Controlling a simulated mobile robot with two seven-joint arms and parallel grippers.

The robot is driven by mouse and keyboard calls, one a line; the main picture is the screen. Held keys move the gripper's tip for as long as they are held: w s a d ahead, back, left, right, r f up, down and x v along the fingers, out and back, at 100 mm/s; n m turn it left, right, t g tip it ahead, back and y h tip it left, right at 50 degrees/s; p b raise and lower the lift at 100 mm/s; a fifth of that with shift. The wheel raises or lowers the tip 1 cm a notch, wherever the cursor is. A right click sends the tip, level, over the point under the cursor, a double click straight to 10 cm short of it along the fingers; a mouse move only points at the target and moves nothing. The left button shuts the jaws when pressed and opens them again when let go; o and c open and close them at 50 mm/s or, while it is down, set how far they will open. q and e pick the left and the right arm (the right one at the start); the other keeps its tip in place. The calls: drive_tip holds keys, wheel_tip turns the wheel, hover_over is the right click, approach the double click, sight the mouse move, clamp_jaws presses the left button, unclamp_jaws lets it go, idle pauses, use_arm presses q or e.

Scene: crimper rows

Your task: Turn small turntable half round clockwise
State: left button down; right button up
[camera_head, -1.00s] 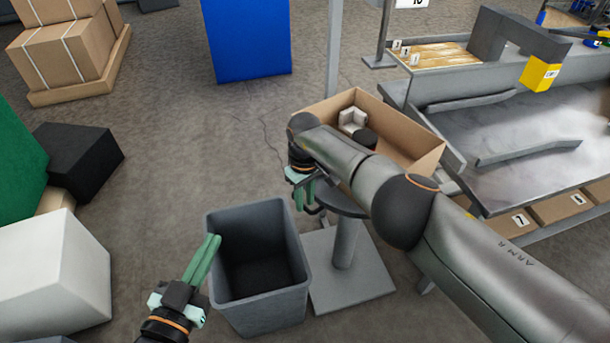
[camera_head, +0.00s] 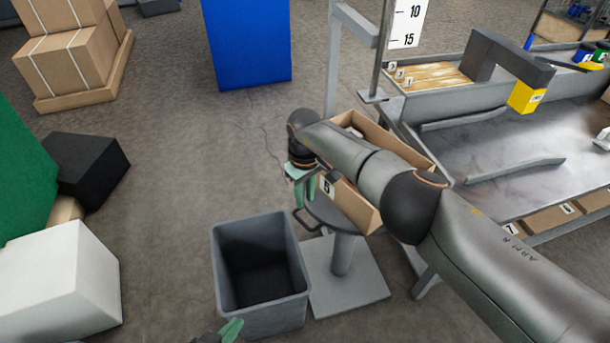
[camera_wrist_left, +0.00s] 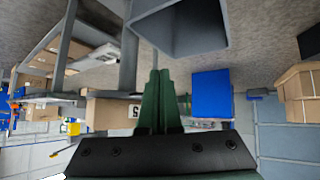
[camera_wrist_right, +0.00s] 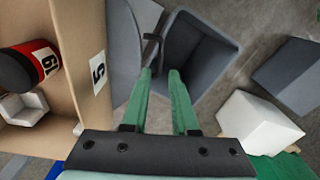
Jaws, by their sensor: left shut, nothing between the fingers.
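The small turntable is a round grey disc (camera_head: 328,213) on a pedestal with a square foot. It shows in the right wrist view (camera_wrist_right: 122,45), with a dark handle (camera_wrist_right: 152,42) at its rim. An open cardboard box (camera_head: 355,203) labelled 5 stands on it, partly hidden by my right arm. In the right wrist view the box (camera_wrist_right: 80,35) holds a black and red cylinder (camera_wrist_right: 28,65) and a white part (camera_wrist_right: 22,108). My right gripper (camera_wrist_right: 161,70) is open, its fingertips close to the handle; contact is unclear. My left gripper (camera_wrist_left: 160,72) is shut and empty.
A grey open bin (camera_head: 261,275) stands left of the turntable's foot. A metal workbench (camera_head: 540,150) is on the right. A white block (camera_head: 60,280) and a black box (camera_head: 88,168) are on the left. The floor beyond the bin is clear.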

wheel_tip(320, 180, up, 3)
drive_tip(key=shift+f+p, duration=0.1)
drive_tip(key=shift+p, duration=0.85)
